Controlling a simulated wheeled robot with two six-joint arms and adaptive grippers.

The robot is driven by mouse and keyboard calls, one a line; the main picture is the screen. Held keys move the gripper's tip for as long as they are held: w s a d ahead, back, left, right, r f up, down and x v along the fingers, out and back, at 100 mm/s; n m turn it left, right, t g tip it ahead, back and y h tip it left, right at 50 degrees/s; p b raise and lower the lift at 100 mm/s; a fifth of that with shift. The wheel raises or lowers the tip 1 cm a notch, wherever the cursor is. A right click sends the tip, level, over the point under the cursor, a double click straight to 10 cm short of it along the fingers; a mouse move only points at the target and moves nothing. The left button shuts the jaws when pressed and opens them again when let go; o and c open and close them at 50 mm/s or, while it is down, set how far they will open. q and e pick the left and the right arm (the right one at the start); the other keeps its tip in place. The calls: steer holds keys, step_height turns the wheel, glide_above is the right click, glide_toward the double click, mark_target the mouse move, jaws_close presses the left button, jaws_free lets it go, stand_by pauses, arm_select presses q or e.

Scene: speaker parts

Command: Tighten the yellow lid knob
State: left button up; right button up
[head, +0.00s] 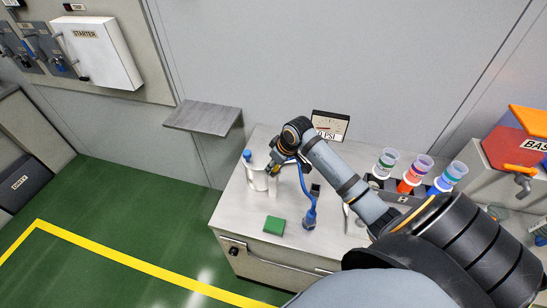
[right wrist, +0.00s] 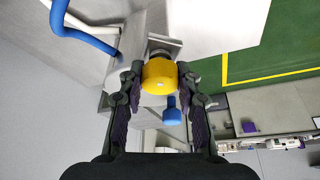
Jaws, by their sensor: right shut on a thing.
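The yellow lid knob (right wrist: 160,78) sits between the two fingers of my right gripper (right wrist: 162,92) in the right wrist view, and the gripper is shut on it. In the head view my right gripper (head: 273,167) reaches down to the top of a white vessel (head: 257,181) on the bench, and mostly hides the knob. A blue cap (head: 247,155) stands on the vessel's left side; a blue piece also shows just below the knob in the right wrist view (right wrist: 172,112). My left gripper is not in view.
A blue hose piece (head: 309,217) and a green block (head: 273,225) are on the bench (head: 240,215). A gauge (head: 331,126) stands behind my arm. Several coloured cups (head: 411,174) stand to the right. A grey shelf (head: 203,116) is on the wall at left.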

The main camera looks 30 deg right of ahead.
steer(key=m+p, duration=0.2)
steer(key=m+h+p, duration=0.1)
steer(key=p, duration=0.1)
steer(key=shift+a+r+m, duration=0.1)
steer(key=shift+r+m, duration=0.3)
steer(key=m+h+p, duration=0.1)
steer(key=m+p, duration=0.1)
steer(key=shift+f+m, duration=0.15)
steer(key=shift+m, duration=0.15)
steer(key=m+h, duration=0.1)
steer(key=m, duration=0.1)
steer(key=shift+w+f+m, duration=0.1)
steer(key=shift+m, duration=0.3)
steer(key=shift+m+g+h, duration=0.5)
steer(key=shift+m+h, duration=0.3)
steer(key=shift+m, duration=1.1)
steer(key=o, duration=1.2)
